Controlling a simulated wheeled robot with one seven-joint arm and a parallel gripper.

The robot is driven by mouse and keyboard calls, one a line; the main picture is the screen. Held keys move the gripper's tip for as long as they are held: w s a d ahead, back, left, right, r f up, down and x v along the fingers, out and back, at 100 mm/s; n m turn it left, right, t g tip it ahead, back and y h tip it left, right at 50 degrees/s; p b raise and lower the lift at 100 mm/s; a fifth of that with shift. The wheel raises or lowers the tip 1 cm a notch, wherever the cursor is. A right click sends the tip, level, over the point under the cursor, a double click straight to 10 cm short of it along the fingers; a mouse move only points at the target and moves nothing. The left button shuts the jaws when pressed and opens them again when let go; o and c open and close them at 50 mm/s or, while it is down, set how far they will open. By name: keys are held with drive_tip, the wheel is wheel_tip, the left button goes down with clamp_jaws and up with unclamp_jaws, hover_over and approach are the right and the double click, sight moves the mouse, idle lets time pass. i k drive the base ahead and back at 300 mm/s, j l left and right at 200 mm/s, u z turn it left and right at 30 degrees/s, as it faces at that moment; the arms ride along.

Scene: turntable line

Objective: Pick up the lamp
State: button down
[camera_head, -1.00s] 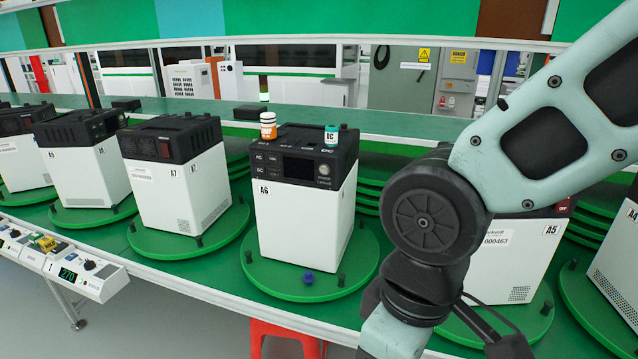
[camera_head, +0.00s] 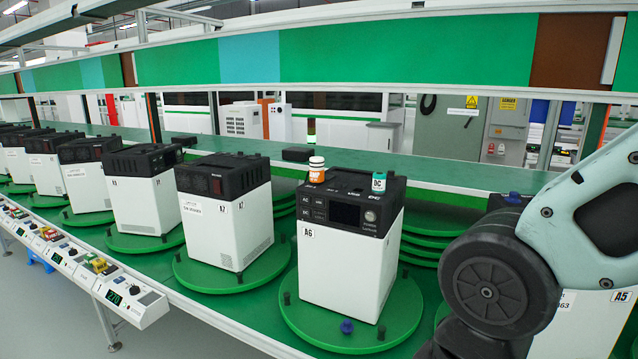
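I see nothing that I can clearly name as a lamp. A small round blue piece (camera_head: 347,326) sits at the front edge of the green turntable (camera_head: 300,322) that carries the white unit marked A6 (camera_head: 340,265). On that unit's black top stand an orange bottle with a white cap (camera_head: 316,171) and a teal cylinder marked DC (camera_head: 379,183). Another small blue piece (camera_head: 513,198) shows on the dark top of the unit at the right, partly behind my arm. My gripper is out of view; only my arm's links show at the right.
More white units with black tops, such as A7 (camera_head: 228,222), stand on turntables to the left. A control strip with displays (camera_head: 130,300) runs along the front left edge. A green shelf (camera_head: 430,165) lies behind. My arm hides much of unit A5 (camera_head: 590,325).

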sight(316, 165)
drive_tip(key=i+j+z, duration=0.1)
drive_tip(key=i+j, duration=0.3)
drive_tip(key=j, duration=0.2)
drive_tip(key=i+j+z, duration=0.15)
drive_tip(key=i+j, duration=0.05)
drive_tip(key=j, duration=0.1)
